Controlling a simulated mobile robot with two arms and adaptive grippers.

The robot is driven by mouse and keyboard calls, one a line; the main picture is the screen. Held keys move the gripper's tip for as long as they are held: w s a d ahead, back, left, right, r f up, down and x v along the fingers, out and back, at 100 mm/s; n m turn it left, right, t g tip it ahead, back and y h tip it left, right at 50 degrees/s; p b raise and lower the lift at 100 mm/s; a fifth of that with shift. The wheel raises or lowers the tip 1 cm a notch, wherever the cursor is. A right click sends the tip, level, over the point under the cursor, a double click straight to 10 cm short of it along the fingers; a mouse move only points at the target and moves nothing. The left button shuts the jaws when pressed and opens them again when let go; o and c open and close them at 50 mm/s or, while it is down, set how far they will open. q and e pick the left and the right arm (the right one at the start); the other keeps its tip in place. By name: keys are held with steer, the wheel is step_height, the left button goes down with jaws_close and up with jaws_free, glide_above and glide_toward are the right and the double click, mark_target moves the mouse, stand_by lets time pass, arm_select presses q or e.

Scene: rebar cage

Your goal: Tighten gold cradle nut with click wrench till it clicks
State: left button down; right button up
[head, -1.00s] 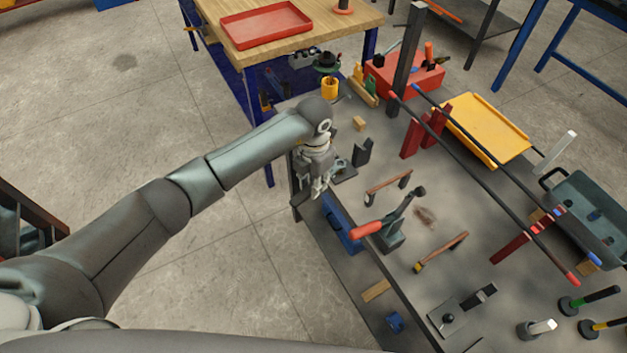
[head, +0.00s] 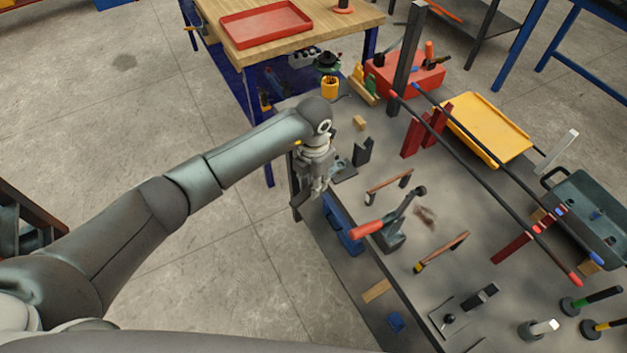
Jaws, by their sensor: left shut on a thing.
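My left gripper (head: 314,190) points down at the left edge of the grey bench, near its far corner. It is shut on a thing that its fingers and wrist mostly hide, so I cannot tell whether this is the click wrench. A small yellow spot (head: 298,142) shows beside the wrist; I cannot tell what it belongs to. I cannot make out the gold cradle nut with certainty. Dark bars with red and blue ends (head: 490,178) run across the bench on red supports (head: 412,138). My right gripper is not in view.
Close to the gripper stand a dark bracket (head: 363,152) and a red-handled lever tool (head: 392,230). A dark post (head: 408,65), red toolbox (head: 425,76), yellow tray (head: 484,130) and grey-green bin (head: 590,215) stand farther off. Open floor lies left of the bench.

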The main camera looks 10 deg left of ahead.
arm_select(q)
steer(key=shift+f+b, duration=0.75)
steer(key=shift+f, duration=0.15)
steer(key=shift+w+a, duration=0.1)
steer(key=w+a+m+b, duration=0.1)
steer(key=m+b, duration=0.1)
steer(key=w+a+m+b, duration=0.1)
steer(key=w+m+b, duration=0.1)
steer(key=b, duration=0.1)
steer(key=w+a+m+b, duration=0.1)
steer(key=m+b, duration=0.1)
steer(key=b, duration=0.1)
steer(key=shift+w+a+m, duration=0.2)
steer(key=shift+w+m, duration=0.2)
stand_by(1.5)
steer(key=shift+s+d+n, duration=0.1)
steer(key=shift+s+n, duration=0.1)
steer(key=shift+n, duration=0.1)
steer(key=shift+r, duration=0.2)
steer(key=shift+r+p, duration=1.2)
steer(key=shift+r, duration=1.15)
